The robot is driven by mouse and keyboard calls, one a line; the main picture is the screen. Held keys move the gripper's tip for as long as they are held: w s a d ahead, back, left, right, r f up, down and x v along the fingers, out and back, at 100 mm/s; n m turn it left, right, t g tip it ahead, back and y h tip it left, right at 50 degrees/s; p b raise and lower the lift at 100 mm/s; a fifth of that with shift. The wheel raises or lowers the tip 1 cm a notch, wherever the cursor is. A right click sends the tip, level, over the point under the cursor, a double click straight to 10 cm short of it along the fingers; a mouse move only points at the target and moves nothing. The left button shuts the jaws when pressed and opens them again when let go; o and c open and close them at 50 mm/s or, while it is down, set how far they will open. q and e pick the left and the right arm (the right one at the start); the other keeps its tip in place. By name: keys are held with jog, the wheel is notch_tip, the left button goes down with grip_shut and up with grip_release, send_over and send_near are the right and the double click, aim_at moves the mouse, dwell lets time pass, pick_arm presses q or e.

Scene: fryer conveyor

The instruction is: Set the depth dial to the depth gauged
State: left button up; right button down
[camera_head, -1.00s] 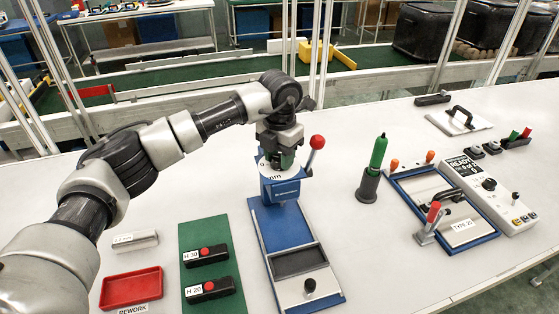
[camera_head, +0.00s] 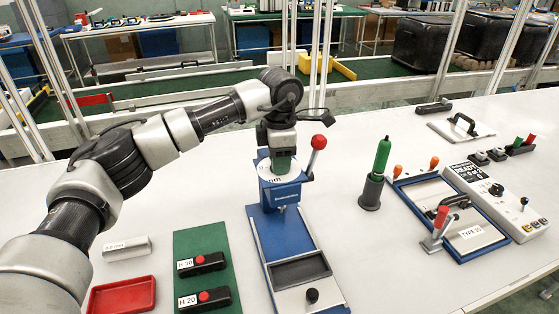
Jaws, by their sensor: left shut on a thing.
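The blue press (camera_head: 281,231) stands in the middle of the table, with a red-knobbed lever (camera_head: 315,157) on its right side. A white dial face (camera_head: 269,175) with a "0" and "mm" sits at the top of the press. My left gripper (camera_head: 282,162) points down over the dial and is shut on the dark green dial knob (camera_head: 282,165). The jaws and wrist hide most of the knob and part of the scale, so the setting cannot be read. My right gripper is out of view.
Left of the press lie a green mat (camera_head: 189,244) with blocks labelled H 30 (camera_head: 206,263) and H 20 (camera_head: 206,299), a red tray (camera_head: 122,309) and a grey bar (camera_head: 127,248). To the right are a green-handled tool (camera_head: 382,158), a blue-framed fixture (camera_head: 462,251) and a control box (camera_head: 497,190).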

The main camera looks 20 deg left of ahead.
pick_arm(q)
jog(key=shift+w+r, duration=0.1)
jog(key=shift+r, duration=0.1)
dwell(0.4)
jog(key=o, duration=0.9)
jog(key=shift+f, duration=0.1)
notch_tip(320, 180, up, 11)
jog(key=shift+f+b, duration=0.1)
jog(key=shift+b, duration=0.65)
